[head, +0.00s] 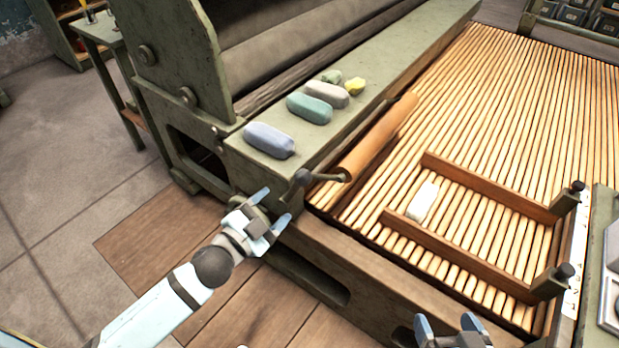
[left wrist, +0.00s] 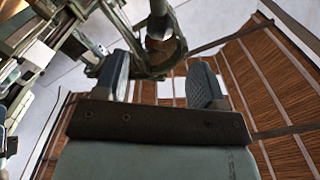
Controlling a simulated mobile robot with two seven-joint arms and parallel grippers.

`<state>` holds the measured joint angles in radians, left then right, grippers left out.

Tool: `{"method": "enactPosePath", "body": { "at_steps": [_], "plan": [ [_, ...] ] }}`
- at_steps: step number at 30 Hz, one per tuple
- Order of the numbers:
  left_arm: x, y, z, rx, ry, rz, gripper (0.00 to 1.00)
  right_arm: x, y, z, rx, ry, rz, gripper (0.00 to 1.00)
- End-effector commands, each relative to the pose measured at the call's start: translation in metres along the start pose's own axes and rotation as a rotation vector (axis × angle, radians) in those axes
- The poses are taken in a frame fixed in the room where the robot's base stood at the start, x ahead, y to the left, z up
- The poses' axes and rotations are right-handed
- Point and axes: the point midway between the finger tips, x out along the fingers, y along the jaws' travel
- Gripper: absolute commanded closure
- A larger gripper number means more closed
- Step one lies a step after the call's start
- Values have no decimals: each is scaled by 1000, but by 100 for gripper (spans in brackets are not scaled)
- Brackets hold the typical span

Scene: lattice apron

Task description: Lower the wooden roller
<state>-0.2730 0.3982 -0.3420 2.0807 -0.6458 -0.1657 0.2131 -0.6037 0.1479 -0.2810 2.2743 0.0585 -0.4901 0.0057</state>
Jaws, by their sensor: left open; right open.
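The wooden roller (head: 377,138) lies along the near edge of the slatted bed in the head view, beside the green machine ledge. A dark crank handle with a round knob (head: 303,178) sits at its near end. My left gripper (head: 269,206) is open and empty, below and left of the knob, apart from it in the picture. In the left wrist view its two fingers (left wrist: 160,85) are spread, with a dark round part (left wrist: 160,25) beyond them; I cannot tell for sure what that is. My right gripper (head: 450,328) is open at the bottom edge, partly cut off.
Several coloured blocks, including a blue one (head: 269,140), lie on the green ledge (head: 240,150). A wooden frame with two rails (head: 470,255) and a white block (head: 423,201) lie on the slatted bed (head: 540,110). A small table (head: 100,30) stands at the upper left.

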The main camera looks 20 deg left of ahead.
Motion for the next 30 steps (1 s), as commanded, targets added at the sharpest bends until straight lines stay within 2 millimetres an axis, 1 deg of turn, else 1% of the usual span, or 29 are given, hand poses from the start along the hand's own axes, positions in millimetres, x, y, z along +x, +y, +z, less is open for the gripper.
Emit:
{"method": "enactPosePath", "body": {
  "at_steps": [1,12,18,24,30],
  "plan": [
    [9,-1,0,2,3,-2,36,0,0,-1,0,5,-2,12],
    [79,-1,0,1,1,-2,36,3,-5,-12,4,65,-19,12],
    [107,0,0,1,1,-1,36,4,-9,-17,7,90,-29,12],
    [119,0,0,-1,-1,-1,36,4,-10,-20,9,109,-35,12],
    [120,0,0,-1,-1,0,36,3,-10,-24,9,116,-36,12]
  ]
}}
